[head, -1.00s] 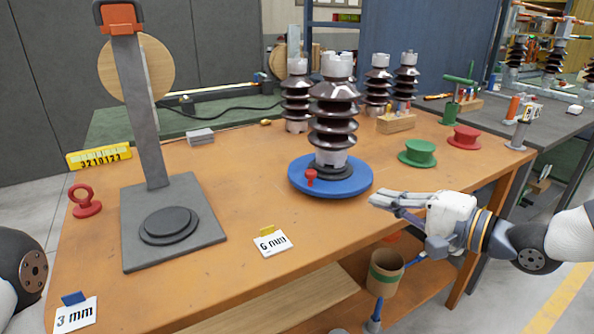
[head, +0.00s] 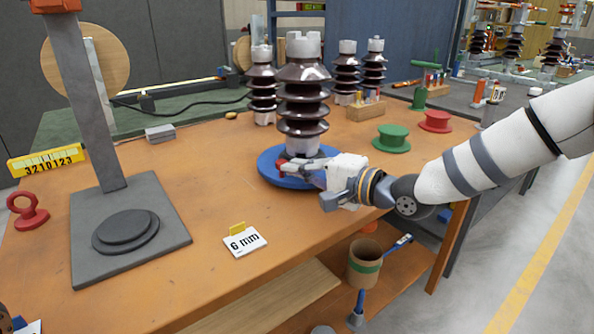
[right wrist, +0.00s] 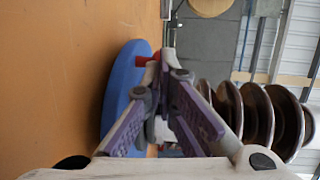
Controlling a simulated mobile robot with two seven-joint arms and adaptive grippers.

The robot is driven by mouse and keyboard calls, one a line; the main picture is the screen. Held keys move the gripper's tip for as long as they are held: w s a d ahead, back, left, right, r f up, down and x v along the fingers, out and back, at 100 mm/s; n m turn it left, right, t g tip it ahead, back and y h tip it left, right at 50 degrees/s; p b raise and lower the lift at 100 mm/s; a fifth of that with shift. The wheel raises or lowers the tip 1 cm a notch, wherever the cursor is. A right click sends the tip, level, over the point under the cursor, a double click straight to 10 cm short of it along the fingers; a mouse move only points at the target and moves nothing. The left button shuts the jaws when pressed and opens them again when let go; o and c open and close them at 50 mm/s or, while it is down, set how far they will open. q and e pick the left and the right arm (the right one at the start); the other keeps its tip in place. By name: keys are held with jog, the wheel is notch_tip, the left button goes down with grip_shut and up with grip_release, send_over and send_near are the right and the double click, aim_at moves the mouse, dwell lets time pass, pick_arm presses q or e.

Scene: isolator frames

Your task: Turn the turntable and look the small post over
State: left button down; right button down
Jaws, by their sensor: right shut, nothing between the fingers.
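The blue turntable (head: 268,173) lies on the orange bench, with a small red knob (head: 282,168) near its front rim. The small post (head: 303,97), a brown ribbed insulator with a pale notched top and pale base, stands upright on it. My right gripper (head: 288,168) is shut and empty at the turntable's front, its fingertips at the red knob; whether they touch it I cannot tell. In the right wrist view the fingers (right wrist: 165,75) converge beside the knob (right wrist: 145,58), over the blue disc (right wrist: 122,85), with the ribbed post (right wrist: 258,110) at right. My left gripper is out of view.
More ribbed insulators (head: 262,85) stand behind the post. A grey stand (head: 130,225) and a 6 mm card (head: 245,243) are at left and front. The bench between stand and turntable is clear.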

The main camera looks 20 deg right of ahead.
aim_at(278, 182)
jog(key=shift+w, duration=0.1)
jog(key=w+a, duration=0.2)
jog(key=a, duration=0.1)
jog(key=shift+f+b, duration=0.2)
jog(key=shift+b, duration=0.1)
jog(key=shift+w+a+r, duration=0.15)
jog(key=shift+w+a, duration=0.05)
jog(key=shift+a, duration=0.1)
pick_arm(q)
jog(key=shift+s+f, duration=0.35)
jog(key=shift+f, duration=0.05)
pick_arm(e)
jog(key=shift+r, duration=0.1)
jog(key=shift+s, duration=0.1)
